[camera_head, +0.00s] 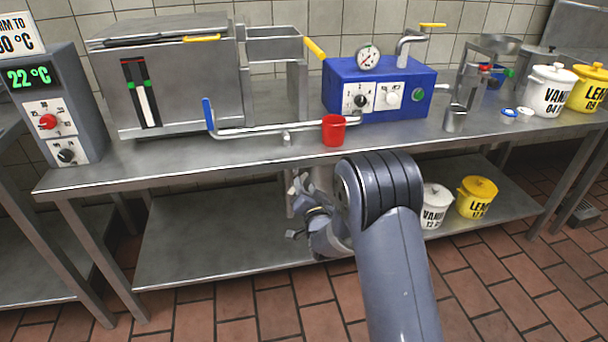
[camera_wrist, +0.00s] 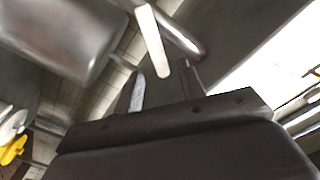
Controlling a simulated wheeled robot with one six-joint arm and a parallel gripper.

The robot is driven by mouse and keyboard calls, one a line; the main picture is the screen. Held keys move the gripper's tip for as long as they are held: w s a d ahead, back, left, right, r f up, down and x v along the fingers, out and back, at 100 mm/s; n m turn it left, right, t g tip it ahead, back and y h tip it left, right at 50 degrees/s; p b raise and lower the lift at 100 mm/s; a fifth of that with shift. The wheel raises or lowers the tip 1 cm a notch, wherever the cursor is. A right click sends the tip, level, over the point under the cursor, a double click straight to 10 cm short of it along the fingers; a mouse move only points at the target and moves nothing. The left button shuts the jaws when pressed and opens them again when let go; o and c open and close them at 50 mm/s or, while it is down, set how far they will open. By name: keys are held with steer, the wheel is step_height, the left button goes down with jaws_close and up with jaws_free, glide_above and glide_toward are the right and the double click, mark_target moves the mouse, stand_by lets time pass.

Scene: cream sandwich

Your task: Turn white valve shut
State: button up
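In the wrist view, a long white lever (camera_wrist: 152,40), which looks like the white valve's handle, runs down from the top edge beside a steel pipe (camera_wrist: 180,32). I cannot make out this lever in the head view. My gripper (camera_head: 297,210) is below the front edge of the steel table, left of my forearm, with its fingers spread. In the wrist view my gripper (camera_wrist: 164,88) shows a finger on each side, and the lever's lower end appears between them. I cannot tell whether they touch. The gripper looks open and empty.
The steel table (camera_head: 180,152) stands above my gripper, with a lower shelf (camera_head: 215,240) behind it. A red cup (camera_head: 333,130), a blue box (camera_head: 385,88) and a blue-handled pipe (camera_head: 208,113) are on top. White (camera_head: 436,206) and yellow (camera_head: 477,197) tubs stand on the shelf.

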mark_target(303, 179)
steer(key=x, duration=0.6)
steer(key=shift+w+a+f+b, duration=0.1)
steer(key=shift+w+b, duration=0.2)
steer(key=shift+b, duration=0.1)
steer(key=shift+c, duration=0.5)
jaws_close()
